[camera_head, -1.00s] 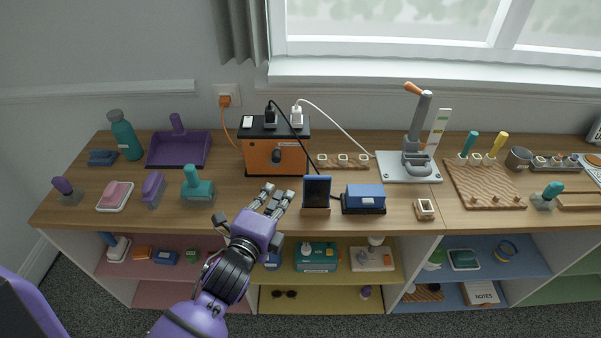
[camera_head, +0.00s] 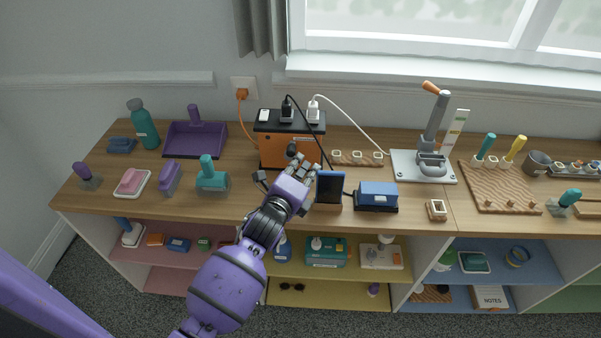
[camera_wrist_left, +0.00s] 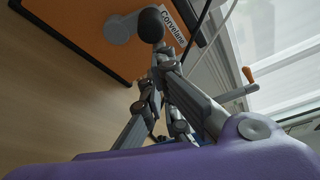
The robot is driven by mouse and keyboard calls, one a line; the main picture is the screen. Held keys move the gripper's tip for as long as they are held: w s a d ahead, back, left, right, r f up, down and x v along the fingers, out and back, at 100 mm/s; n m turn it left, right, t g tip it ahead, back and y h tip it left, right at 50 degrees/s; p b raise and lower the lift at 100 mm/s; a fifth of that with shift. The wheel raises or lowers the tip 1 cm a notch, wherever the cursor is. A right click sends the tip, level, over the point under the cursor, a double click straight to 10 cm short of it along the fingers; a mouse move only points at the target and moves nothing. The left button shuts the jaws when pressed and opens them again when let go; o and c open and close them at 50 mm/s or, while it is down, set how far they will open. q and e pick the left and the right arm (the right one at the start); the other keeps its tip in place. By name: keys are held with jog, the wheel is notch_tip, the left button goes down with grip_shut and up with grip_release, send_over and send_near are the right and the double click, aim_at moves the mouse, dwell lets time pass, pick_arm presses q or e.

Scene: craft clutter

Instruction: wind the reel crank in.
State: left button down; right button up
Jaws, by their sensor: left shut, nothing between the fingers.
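The reel is an orange box (camera_head: 275,151) with a black top, standing at the back of the shelf top. Its front carries a crank with a grey arm (camera_wrist_left: 119,28) and a round black knob (camera_wrist_left: 151,24), seen close in the left wrist view. In the head view the knob (camera_head: 291,149) shows just above my fingers. My left gripper (camera_head: 307,164) is in front of the box, shut and empty. In the left wrist view its fingertips (camera_wrist_left: 160,59) lie just below the knob; I cannot tell whether they touch. My right gripper is not in view.
A dark-screened stand (camera_head: 330,187) and a blue box (camera_head: 376,195) stand close right of my gripper. Black and white plugs (camera_head: 313,110) with cables sit on the reel's top. A teal-handled tool (camera_head: 211,177) is to the left. A grey lever press (camera_head: 428,160) stands further right.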

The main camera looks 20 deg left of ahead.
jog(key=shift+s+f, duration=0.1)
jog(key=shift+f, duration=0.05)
pick_arm(q)
jog(key=shift+a+r+n+p, duration=0.3)
jog(key=shift+a, duration=0.15)
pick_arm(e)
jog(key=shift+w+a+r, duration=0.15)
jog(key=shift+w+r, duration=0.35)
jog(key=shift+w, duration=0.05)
pick_arm(q)
jog(key=shift+s, duration=0.1)
